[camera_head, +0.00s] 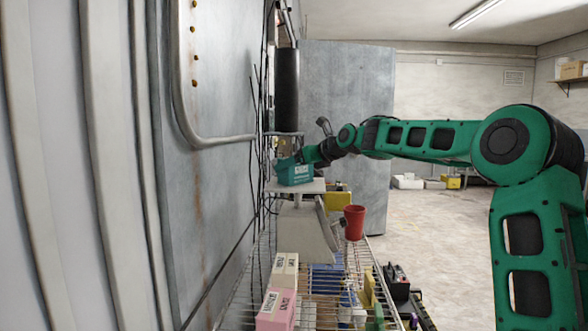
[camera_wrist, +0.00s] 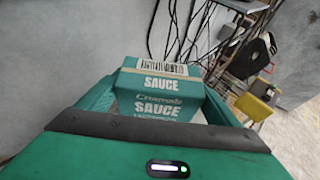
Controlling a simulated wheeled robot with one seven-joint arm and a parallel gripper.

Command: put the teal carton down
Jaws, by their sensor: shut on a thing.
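The teal carton (camera_head: 294,174) is at the far end of the wire shelf, just above or on the light flat top of a scale-like stand (camera_head: 300,186). I cannot tell if its base touches that top. In the wrist view the carton (camera_wrist: 158,92) shows "SAUCE" lettering and a barcode label, and sits between my two teal fingers. My gripper (camera_head: 306,157) is shut on the carton, reaching in from the right. The carton's underside is hidden.
The wire shelf (camera_head: 240,300) runs along the left wall. A red cup (camera_head: 354,222) stands right of the stand. A pink carton (camera_head: 276,310) and a cream carton (camera_head: 285,270) stand nearer. Black cables (camera_wrist: 180,30) hang by the wall. Open floor (camera_head: 430,225) lies to the right.

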